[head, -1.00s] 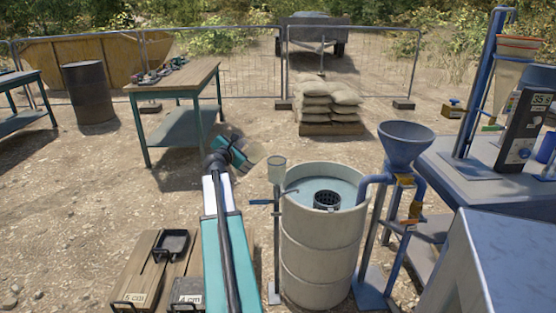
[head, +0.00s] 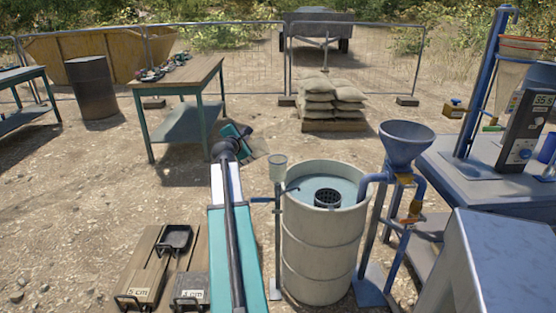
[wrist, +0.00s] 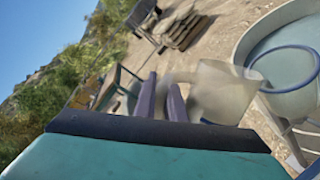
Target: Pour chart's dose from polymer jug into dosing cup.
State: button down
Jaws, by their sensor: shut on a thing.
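My gripper (wrist: 163,98) is shut on the handle side of a pale, translucent polymer jug (wrist: 222,92) in the wrist view. The jug is tilted in that view, and its liquid level and any scale are unreadable. In the head view, my gripper (head: 233,143) is at the end of my arm, with the jug (head: 259,148) partly showing beyond it. The pale dosing cup (head: 278,166) stands on a thin post just right of the jug and left of the tank. A blue-ringed cup shape (wrist: 290,82) shows right of the jug in the wrist view. No chart is legible.
The round mud tank (head: 322,235) stands right of the cup post. A blue funnel (head: 405,140) and its pipe adjoin the tank. Wooden boards (head: 150,270) with black trays lie front left. A workbench (head: 190,75) stands behind my gripper. Sandbags (head: 330,103) are at the back.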

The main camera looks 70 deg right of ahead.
jog(key=shift+s+d+r+m, duration=0.1)
jog(key=shift+s+r+m, duration=0.2)
jog(key=shift+r+m, duration=0.15)
jog(key=shift+s+d+r+m+t+p, duration=0.1)
jog(key=shift+s+r+m+t+p, duration=0.2)
jog(key=shift+s+r+m+p, duration=0.2)
dwell(2.8)
jog(key=shift+f, duration=0.1)
jog(key=f+n, duration=0.1)
jog(key=w+f+n+b, duration=0.1)
jog(key=w+f+n+g+b, duration=0.1)
jog(key=n, duration=0.1)
jog(key=shift+w+a+f, duration=0.1)
jog(key=shift+a+f, duration=0.2)
jog(key=shift+f, duration=0.1)
jog(key=shift+w+f, duration=0.1)
